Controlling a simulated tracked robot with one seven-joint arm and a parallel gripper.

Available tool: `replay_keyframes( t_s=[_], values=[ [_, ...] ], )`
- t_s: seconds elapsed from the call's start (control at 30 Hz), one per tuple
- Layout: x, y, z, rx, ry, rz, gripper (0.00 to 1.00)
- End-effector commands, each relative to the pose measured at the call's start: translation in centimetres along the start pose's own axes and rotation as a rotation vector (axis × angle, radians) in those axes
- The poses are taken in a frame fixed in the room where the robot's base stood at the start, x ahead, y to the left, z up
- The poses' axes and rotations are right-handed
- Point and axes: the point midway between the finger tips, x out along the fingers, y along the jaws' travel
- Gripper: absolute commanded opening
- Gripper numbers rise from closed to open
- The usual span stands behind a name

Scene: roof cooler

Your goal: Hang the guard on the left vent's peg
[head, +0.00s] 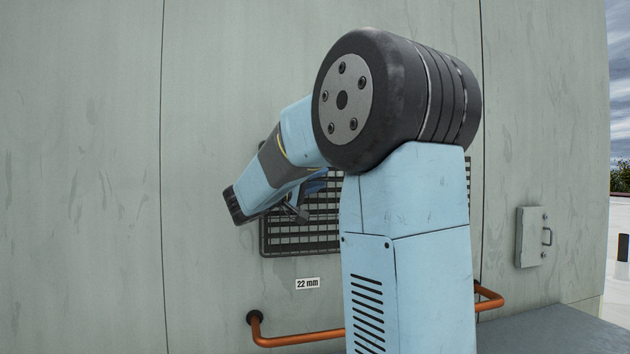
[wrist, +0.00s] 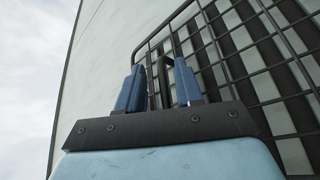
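The guard (head: 283,239) is a black wire grid with a rounded frame, upright against the grey-green wall in the head view. My arm hides its upper and right parts. In the wrist view, the guard (wrist: 222,67) fills the right side, with dark slats behind it. My gripper (head: 300,196) is at its upper left area. In the wrist view, my gripper (wrist: 160,80) has its two blue fingers apart. A narrow dark upright piece (wrist: 166,66) shows between them, with a gap visible on its left. The peg cannot be made out, nor whether the guard hangs on it.
A label (head: 307,284) reading "22 mm" is on the wall below the guard. An orange pipe rail (head: 300,340) runs low along the wall. A small grey box (head: 532,237) with a handle is at the right. The wall at the left is bare.

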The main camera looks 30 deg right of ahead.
Motion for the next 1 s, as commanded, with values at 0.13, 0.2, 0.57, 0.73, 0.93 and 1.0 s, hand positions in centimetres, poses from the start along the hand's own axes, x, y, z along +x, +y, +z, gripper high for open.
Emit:
replay_keyframes(
  t_s=[0.13, 0.2, 0.57, 0.73, 0.93, 1.0],
  values=[
    [-0.7, -0.2, 0.0, -0.003, 0.002, -0.004, 0.43],
    [-1.5, -0.2, -0.1, -0.002, 0.003, -0.005, 0.43],
    [-8.4, -0.1, -0.1, 0.0, 0.004, -0.002, 0.43],
    [-11.3, -0.1, -0.1, 0.001, 0.004, -0.001, 0.43],
    [-13.3, 0.0, -0.1, 0.002, 0.002, 0.0, 0.43],
    [-13.7, 0.0, -0.1, 0.002, 0.002, 0.0, 0.43]
  ],
)
